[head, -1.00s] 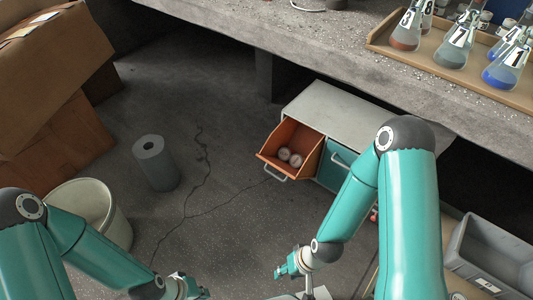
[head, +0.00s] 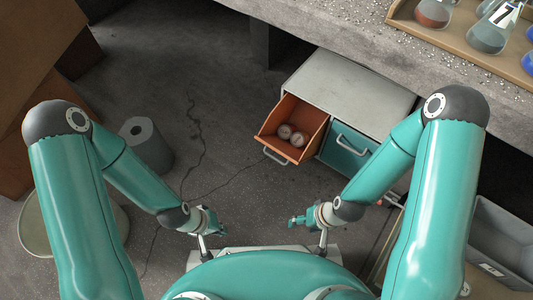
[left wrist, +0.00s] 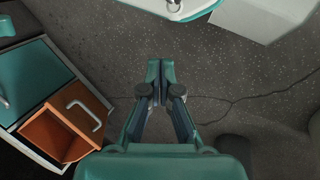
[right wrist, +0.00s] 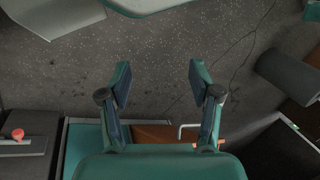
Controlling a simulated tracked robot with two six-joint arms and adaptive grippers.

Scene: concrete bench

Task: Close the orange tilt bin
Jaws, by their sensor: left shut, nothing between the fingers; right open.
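The orange tilt bin (head: 279,118) is tilted open at the left of a grey-topped cabinet (head: 350,85), with two pale round things (head: 291,135) inside. Its metal handle (head: 276,156) faces the front. The bin also shows at the left of the left wrist view (left wrist: 45,135), and partly behind my gripper in the right wrist view (right wrist: 152,134). My left gripper (head: 218,223) is shut and empty, in front of and left of the bin; its fingers meet in the left wrist view (left wrist: 160,72). My right gripper (head: 293,220) is open and empty, in front of the bin, apart from it.
A teal bin (head: 345,150) sits shut right of the orange one. A grey roll (head: 147,148) stands on the floor at left, near a pale bucket (head: 33,225). A concrete bench (head: 330,25) overhangs the cabinet. A grey crate (head: 500,240) is at right. Floor before the bin is clear.

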